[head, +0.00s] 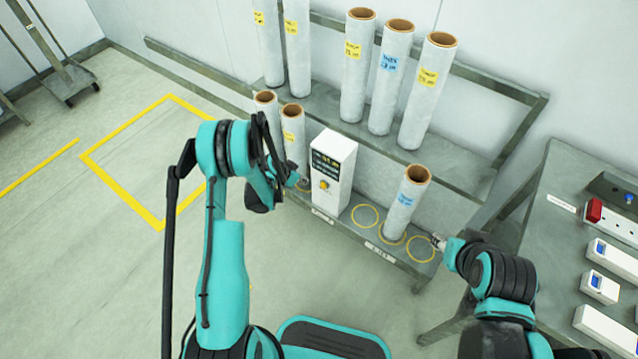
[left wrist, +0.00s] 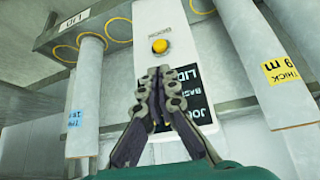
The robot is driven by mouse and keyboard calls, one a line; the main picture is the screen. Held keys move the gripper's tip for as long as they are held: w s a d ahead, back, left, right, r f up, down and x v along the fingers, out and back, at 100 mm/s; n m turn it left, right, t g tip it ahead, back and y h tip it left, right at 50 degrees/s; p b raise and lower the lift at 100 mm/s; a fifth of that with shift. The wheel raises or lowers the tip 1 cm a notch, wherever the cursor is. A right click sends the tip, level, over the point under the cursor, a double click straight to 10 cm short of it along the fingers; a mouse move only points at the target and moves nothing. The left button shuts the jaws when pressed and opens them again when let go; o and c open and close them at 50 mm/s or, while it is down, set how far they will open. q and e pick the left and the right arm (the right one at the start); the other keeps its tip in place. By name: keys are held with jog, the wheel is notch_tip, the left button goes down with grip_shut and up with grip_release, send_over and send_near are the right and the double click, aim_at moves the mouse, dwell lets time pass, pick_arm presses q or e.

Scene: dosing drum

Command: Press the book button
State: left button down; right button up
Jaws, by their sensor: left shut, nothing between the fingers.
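The white box (head: 334,168) stands on the lower shelf, with a dark display at its top and a yellow round button (head: 324,185) on its front. In the left wrist view the box is upside down, and the button (left wrist: 160,46) sits beside a small label, apparently "BOOK". My left gripper (head: 303,183) is shut and empty, just left of the box in the head view. In the left wrist view its fingertips (left wrist: 158,77) point at the button with a visible gap. My right gripper (head: 438,240) is at the shelf's right end, beside a wrapped roll; its fingers are too small to read.
The wrapped roll (head: 407,203) stands on the lower shelf (head: 345,222), near yellow ring marks. Two rolls stand left of the box, close to my left gripper. Several rolls stand on the upper shelf (head: 330,110). A bench (head: 560,235) with devices is at right.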

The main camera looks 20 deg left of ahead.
pick_arm(q)
jog(key=b, duration=0.5)
send_near(324, 182)
jog(key=f, duration=0.1)
jog(key=w+f, duration=0.1)
jog(key=f, duration=0.1)
jog(key=d+f, duration=0.1)
jog(key=f, duration=0.1)
jog(key=shift+w+f, duration=0.1)
jog(key=shift+w, duration=0.25)
jog(key=shift+w+d+f, duration=0.15)
jog(key=shift+w+f, duration=0.1)
jog(key=shift+w, duration=0.05)
jog(key=shift+w+d+f, duration=0.1)
jog(key=shift+w+d, duration=0.25)
jog(key=shift+w, duration=0.4)
